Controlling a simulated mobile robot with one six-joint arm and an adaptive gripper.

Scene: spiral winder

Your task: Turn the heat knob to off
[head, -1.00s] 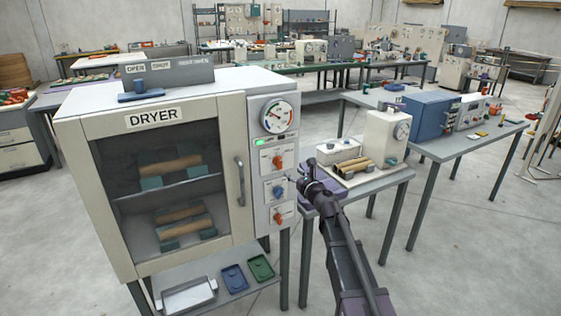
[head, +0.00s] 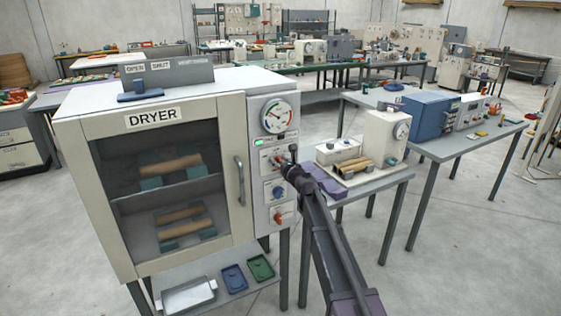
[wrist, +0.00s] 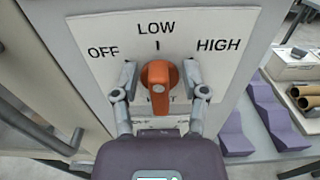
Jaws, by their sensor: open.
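The heat knob (wrist: 159,82) is orange and sits on a white label plate (wrist: 220,27) with OFF at the left, LOW at the top and HIGH at the right. Its grip stands upright, in line with the LOW mark. The lettering below it is mostly hidden by the knob and my gripper. My gripper (wrist: 159,76) is open, with one finger on each side of the knob. I cannot tell whether either finger touches it. In the head view my gripper (head: 287,157) is at the upper knob of the dryer's panel, partly covering it.
The dryer (head: 72,130) has a door handle (head: 239,181) left of the panel. A round gauge (head: 277,116) and a lit green display are above the knob. A blue knob (head: 278,191) and another orange knob (head: 278,217) are below. A side table stands at the right.

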